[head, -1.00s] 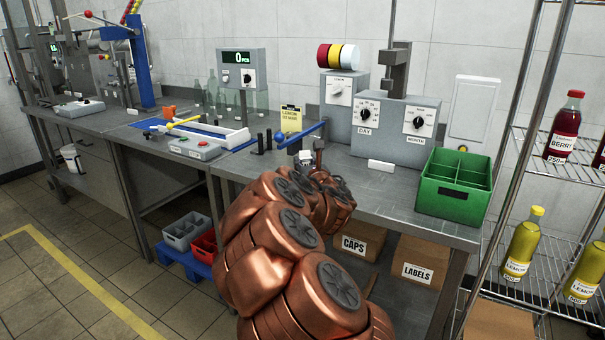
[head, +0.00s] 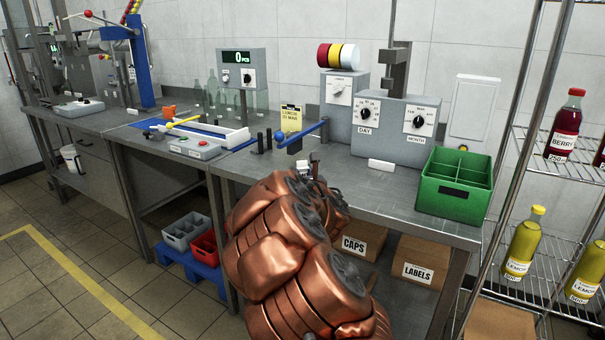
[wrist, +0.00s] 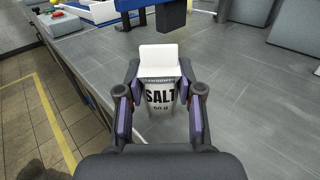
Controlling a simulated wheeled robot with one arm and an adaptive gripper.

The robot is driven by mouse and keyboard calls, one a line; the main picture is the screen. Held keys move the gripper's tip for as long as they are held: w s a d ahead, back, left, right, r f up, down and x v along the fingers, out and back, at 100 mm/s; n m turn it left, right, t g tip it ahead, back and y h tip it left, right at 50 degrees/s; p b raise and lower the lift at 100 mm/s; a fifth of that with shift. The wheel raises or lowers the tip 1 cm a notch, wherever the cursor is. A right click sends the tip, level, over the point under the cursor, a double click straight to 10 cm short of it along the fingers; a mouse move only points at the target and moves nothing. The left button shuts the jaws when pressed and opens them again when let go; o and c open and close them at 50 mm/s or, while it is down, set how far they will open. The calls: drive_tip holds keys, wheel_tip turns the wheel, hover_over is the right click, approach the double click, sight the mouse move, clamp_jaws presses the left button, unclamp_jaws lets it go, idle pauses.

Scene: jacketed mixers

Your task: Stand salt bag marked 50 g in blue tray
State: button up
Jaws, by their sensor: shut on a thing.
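A white salt bag (wrist: 160,98) labelled "SALT 50 g" is held upright between the fingers of my gripper (wrist: 157,108) in the wrist view. The fingers are shut on its two sides, and its pale top stands above them. In the head view, my gripper (head: 310,172) is over the front part of the grey bench, and only a small white bit of the bag (head: 302,165) shows past my arm. I cannot tell whether the bag touches the bench. I cannot surely pick out a blue tray; a blue surface (head: 145,123) lies on the bench at left.
A blue-handled lever device (head: 300,137) stands just behind my gripper. Grey dial boxes (head: 395,130) are at the back, and a green divided crate (head: 455,188) is at the bench's right end. Below are a blue pallet (head: 190,265) with crates.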

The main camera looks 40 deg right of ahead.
drive_tip(key=o, duration=1.2)
drive_tip(key=shift+c, duration=0.2)
drive_tip(key=shift+r+p, duration=0.2)
drive_tip(key=shift+p, duration=0.15)
drive_tip(key=b+v, duration=0.7)
drive_tip(key=v, duration=0.5)
drive_tip(key=shift+f, duration=0.2)
